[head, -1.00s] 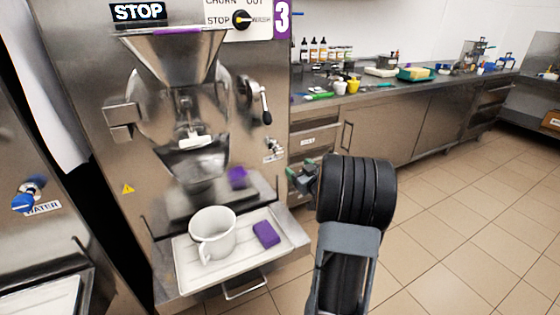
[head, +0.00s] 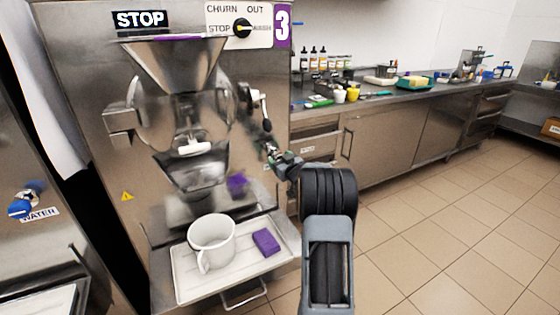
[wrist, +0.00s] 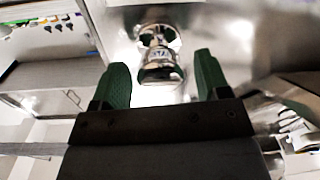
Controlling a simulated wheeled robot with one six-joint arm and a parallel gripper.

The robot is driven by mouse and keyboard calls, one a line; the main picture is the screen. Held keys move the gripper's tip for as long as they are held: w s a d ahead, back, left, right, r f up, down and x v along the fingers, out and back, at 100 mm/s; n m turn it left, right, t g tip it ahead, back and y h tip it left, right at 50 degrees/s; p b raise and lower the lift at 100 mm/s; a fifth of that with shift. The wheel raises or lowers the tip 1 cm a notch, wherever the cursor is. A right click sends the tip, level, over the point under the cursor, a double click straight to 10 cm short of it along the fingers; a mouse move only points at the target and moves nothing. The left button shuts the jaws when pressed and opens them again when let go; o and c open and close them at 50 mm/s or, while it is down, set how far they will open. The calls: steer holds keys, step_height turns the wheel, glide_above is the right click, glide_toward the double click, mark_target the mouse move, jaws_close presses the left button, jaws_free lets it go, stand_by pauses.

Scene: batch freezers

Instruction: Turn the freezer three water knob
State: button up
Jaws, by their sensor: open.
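Freezer three (head: 75,140) is the steel machine with a purple "3" sign (head: 282,25). In the wrist view its chrome water knob (wrist: 160,55) sticks out from the steel front. My gripper (wrist: 160,78) is open, with its green fingers to the left and right of the knob's near end. I see no finger touching it. In the head view my gripper (head: 268,154) is at the right side of the freezer front, below the black-handled lever, and mostly hides the knob.
A white mug (head: 211,243) and a purple block (head: 265,242) sit on the tray (head: 190,290) below the spout. A blue water knob (head: 24,205) is on the neighbouring machine at left. A counter (head: 395,98) with bottles runs behind. The floor at right is clear.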

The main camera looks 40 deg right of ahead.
steer(key=shift+w, duration=0.1)
steer(key=c, duration=0.9)
